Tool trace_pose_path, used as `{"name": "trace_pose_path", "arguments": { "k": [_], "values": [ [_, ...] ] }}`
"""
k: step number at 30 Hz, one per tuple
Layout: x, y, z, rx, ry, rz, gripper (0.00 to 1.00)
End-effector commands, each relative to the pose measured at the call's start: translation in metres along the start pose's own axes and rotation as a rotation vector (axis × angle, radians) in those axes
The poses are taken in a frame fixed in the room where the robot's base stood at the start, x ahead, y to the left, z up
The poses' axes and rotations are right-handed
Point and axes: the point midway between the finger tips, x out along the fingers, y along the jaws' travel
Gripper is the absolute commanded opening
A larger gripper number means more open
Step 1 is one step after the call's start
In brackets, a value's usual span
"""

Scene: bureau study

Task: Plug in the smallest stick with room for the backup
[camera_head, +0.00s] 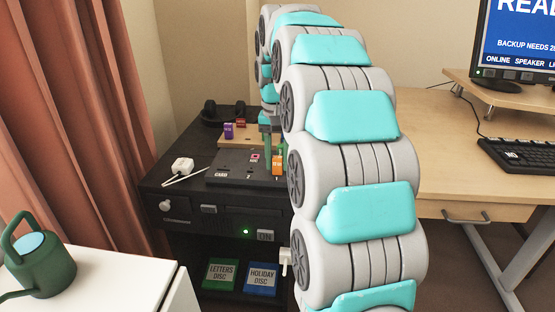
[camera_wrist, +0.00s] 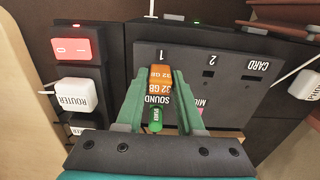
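An orange stick (camera_wrist: 160,78) marked 32 GB stands between the green fingertips of my gripper (camera_wrist: 161,88), which is shut on it. The stick is over the place marked 1 on the dark port panel (camera_wrist: 248,100); it hides that port, and I cannot tell how deep it sits. Port 2 (camera_wrist: 208,74) looks empty. In the head view the orange stick (camera_head: 278,164) shows beside my arm. A purple stick (camera_head: 228,131) and a red stick (camera_head: 241,123) stand on a wooden holder (camera_head: 262,133) behind the panel. The monitor (camera_head: 515,40) reads "BACKUP NEEDS 2", then is cut off.
A green SPKR plug (camera_wrist: 156,117) is close below the stick, between the fingers. A white ROUTER plug (camera_wrist: 76,97) and a lit red switch (camera_wrist: 72,47) are to the left. A white plug (camera_head: 182,166) and headphones (camera_head: 222,112) lie on the black cabinet (camera_head: 160,185).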

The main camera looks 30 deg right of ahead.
Motion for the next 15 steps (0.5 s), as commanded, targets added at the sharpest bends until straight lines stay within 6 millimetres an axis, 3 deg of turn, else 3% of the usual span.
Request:
{"name": "trace_pose_path", "arguments": {
  "k": [1,7,15],
  "values": [
    [0.0,0.0,0.0,0.0,0.0,0.0,0.44],
    [0.0,0.0,0.0,0.0,0.0,0.0,0.66],
    [-0.0006,0.0,-0.0001,0.0,0.0,0.0,0.66]
  ]
}}
